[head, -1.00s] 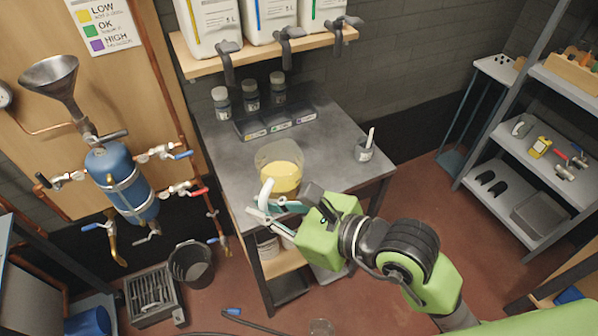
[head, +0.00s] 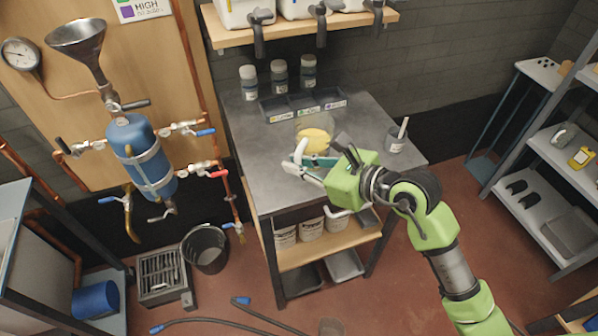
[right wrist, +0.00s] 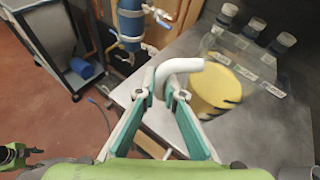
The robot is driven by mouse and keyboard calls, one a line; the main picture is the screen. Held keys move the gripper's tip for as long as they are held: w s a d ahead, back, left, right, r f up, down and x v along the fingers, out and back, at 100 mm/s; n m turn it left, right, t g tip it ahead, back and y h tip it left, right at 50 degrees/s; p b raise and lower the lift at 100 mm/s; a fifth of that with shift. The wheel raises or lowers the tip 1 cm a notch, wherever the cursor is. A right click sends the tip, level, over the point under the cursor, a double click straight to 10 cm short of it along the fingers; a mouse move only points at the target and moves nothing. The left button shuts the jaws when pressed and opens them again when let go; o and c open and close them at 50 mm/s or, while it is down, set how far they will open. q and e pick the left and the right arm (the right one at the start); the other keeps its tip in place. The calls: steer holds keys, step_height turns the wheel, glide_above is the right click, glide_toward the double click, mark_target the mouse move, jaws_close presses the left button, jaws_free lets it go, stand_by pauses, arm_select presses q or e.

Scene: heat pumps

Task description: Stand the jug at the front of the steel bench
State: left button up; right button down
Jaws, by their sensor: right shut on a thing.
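The jug (head: 314,139) is clear, with yellow liquid inside and a white handle. It is over the middle of the steel bench (head: 262,158), in front of a labelled tray, and looks upright. My right gripper (head: 298,166) is at its near side, shut on the white handle. In the right wrist view the handle (right wrist: 183,66) runs from the fingertips (right wrist: 165,93) to the jug body (right wrist: 214,86). I cannot tell whether the jug's base touches the bench.
A small pot with a white handle (head: 396,140) is at the right. White tubs (head: 311,228) sit on the lower shelf. The bench's front and left top are bare.

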steer(key=shift+w+f, duration=0.5)
steer(key=f, duration=0.3)
steer(key=shift+w+d+f+p, duration=0.1)
steer(key=shift+w+f+p, duration=0.15)
steer(key=shift+p, duration=0.1)
steer(key=shift+f, duration=0.15)
steer(key=shift+f, duration=0.15)
steer(key=c, duration=2.1)
jaws_free()
steer(key=shift+c, duration=0.2)
